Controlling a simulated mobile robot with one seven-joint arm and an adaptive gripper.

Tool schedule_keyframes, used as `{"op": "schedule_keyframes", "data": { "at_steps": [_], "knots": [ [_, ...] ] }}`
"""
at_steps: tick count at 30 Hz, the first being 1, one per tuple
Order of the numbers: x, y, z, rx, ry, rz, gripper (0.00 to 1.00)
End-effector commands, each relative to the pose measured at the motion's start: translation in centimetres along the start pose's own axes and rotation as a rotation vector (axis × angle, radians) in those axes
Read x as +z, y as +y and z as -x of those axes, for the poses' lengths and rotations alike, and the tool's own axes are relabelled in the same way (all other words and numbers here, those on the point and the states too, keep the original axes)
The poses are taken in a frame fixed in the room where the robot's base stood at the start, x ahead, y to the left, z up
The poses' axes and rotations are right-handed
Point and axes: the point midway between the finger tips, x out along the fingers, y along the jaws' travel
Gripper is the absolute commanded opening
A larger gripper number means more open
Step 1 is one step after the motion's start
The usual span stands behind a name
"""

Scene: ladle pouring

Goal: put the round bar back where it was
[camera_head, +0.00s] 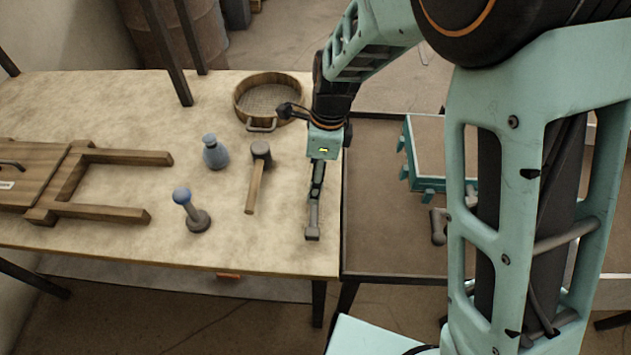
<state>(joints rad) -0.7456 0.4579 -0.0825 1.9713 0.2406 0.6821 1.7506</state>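My gripper (316,187) is over the right edge of the pale tabletop, below its teal wrist housing, with its dark, narrow fingers pointing toward the near edge. A slim grey bar-like piece (313,212) with a blocky end extends from the fingers. I cannot tell whether it is a held bar or part of the fingers, nor whether it touches the table. A short grey piece (438,227) is on the brown right-hand table, partly hidden by my arm. I cannot tell for certain which piece is the round bar.
On the pale table (110,102) are a mallet (256,179), a blue bottle (214,153), a blue-topped rammer (193,212), a round sieve (272,95) and a wooden frame (95,212). A teal box (428,150) is on the right-hand table. The front right of the pale table is clear.

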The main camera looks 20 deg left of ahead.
Motion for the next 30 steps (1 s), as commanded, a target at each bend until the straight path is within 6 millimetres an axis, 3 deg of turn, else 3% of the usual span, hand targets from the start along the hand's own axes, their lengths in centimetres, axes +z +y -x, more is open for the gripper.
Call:
{"op": "schedule_keyframes", "data": {
  "at_steps": [2, 14, 15, 19, 30],
  "knots": [
    [-0.09, -0.06, -0.94, -0.002, -0.001, 0.000, 0.37],
    [-0.14, -0.03, -1.12, -0.001, 0.000, 0.000, 0.37],
    [-0.17, 0.02, -1.23, 0.000, 0.000, 0.000, 0.71],
    [-0.16, 0.01, -1.15, 0.000, 0.000, 0.000, 0.85],
    [-0.08, -0.03, -0.66, -0.002, -0.001, 0.000, 0.87]
  ]
}}
